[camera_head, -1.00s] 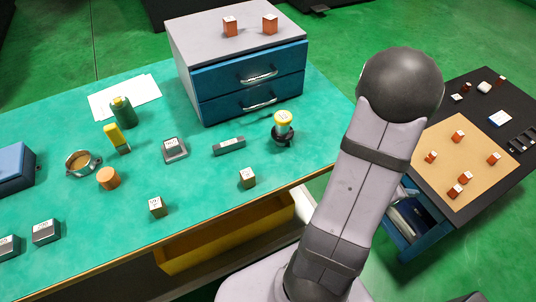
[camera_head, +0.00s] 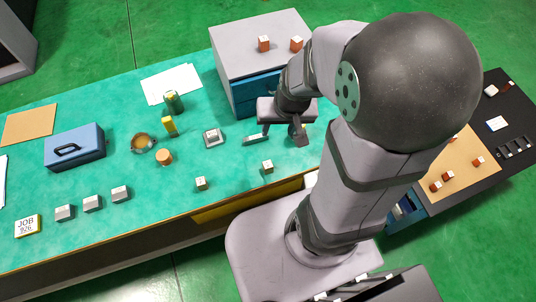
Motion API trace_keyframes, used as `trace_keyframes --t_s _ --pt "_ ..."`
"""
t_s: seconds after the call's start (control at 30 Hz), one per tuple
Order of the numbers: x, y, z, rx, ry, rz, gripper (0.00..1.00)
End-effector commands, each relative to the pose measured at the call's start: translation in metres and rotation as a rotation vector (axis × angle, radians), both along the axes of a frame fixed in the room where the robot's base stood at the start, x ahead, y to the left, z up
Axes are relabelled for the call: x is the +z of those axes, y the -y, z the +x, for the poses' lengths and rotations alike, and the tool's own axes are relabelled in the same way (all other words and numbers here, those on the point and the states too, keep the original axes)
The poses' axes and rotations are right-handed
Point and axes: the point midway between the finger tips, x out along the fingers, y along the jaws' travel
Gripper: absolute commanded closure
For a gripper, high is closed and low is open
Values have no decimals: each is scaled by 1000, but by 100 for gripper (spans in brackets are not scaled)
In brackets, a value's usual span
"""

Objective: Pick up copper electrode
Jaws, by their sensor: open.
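Several copper-coloured blocks with white tops are in view, and I cannot tell which one is the copper electrode. Two stand on the grey cabinet top, a left block (camera_head: 264,43) and a right block (camera_head: 296,43). Others lie on the tan mat (camera_head: 455,160) at the right, partly hidden by my arm. A plain orange cylinder (camera_head: 164,157) stands on the green table. My gripper (camera_head: 283,137) is open, with its fingers apart above the table in front of the cabinet. I see nothing held between them.
A grey bar (camera_head: 256,139) lies beside my gripper, which partly hides the yellow-topped item there. The drawer cabinet (camera_head: 243,62) rises behind.

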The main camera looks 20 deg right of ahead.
Motion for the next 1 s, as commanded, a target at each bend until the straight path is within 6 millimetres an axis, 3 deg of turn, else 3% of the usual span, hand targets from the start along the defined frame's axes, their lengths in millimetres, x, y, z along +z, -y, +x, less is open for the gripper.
trace_keyframes --t_s 0.03,0.37,0.67,0.8,1.0 --pt "23 -10 -9 53 -34 -3 55" --pt "84 -35 -65 285 -241 -57 55" --pt "6 -34 -80 286 -322 -49 55" --pt "-41 -33 -89 286 -392 -37 55" --pt "-121 -32 -68 283 -458 -26 55"
